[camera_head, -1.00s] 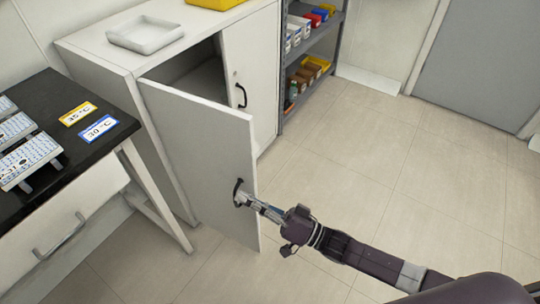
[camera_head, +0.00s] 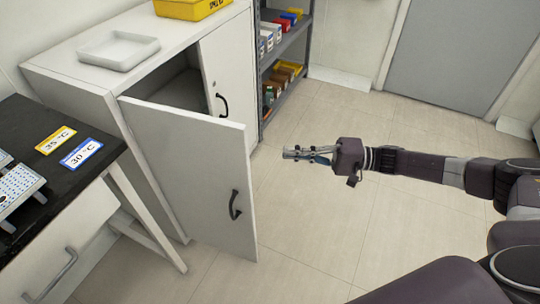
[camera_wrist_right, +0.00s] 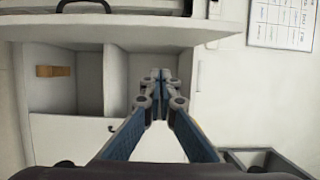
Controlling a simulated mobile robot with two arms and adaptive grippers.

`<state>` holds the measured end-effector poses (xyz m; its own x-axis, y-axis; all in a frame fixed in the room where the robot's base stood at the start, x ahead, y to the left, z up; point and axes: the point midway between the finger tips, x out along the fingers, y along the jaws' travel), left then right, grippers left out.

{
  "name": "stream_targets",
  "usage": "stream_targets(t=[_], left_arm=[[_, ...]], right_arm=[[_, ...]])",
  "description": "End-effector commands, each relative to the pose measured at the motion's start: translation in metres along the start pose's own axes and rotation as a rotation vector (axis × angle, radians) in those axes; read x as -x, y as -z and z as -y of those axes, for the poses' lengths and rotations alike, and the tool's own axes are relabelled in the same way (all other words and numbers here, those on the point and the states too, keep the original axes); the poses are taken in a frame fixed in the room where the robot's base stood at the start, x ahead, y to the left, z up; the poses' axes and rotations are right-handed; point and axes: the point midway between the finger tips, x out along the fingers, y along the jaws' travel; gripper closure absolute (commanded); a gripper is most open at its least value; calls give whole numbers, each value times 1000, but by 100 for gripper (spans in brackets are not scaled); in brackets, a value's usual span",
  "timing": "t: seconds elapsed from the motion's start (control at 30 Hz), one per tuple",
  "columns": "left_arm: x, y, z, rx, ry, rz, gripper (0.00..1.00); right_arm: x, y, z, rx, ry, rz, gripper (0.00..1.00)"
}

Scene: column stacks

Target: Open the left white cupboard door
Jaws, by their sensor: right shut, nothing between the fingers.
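The left white cupboard door (camera_head: 190,170) stands swung out from the white cupboard (camera_head: 75,82), leaving a dark opening (camera_head: 183,92) behind its top edge. Its dark curved handle (camera_head: 235,205) is on the outer face near the free edge. My right gripper (camera_head: 288,152) is shut and empty, to the right of the door and clear of the handle. The wrist view shows its fingers (camera_wrist_right: 161,76) together, with nothing between them. The right cupboard door (camera_head: 228,75), with its own dark handle (camera_head: 222,104), is closed. My left gripper is not in view.
A black-topped table (camera_head: 95,125) with a white drawer stands left of the open door. A white tray (camera_head: 118,50) and a yellow bin (camera_head: 190,9) sit on the cupboard. A grey shelf rack (camera_head: 283,65) stands beyond. The tiled floor at right is clear.

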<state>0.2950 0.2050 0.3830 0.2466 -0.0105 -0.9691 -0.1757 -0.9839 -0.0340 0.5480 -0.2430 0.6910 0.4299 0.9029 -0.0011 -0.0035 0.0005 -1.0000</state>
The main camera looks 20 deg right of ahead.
Motion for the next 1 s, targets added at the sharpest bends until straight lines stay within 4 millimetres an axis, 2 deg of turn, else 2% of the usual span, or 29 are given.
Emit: stream_targets(t=[0.17,0.43,0.5,0.7,0.83,1.0], left_arm=[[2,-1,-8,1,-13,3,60],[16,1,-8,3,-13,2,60],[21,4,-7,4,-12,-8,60],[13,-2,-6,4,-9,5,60],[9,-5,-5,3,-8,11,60],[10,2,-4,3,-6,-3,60]], right_arm=[[-37,-1,1,3,6,5,100],[-94,-3,1,3,4,5,100],[-92,-15,0,0,1,3,100],[-97,-34,0,1,2,2,100],[-98,-39,0,3,2,1,100],[-98,-40,0,3,2,1,100]])
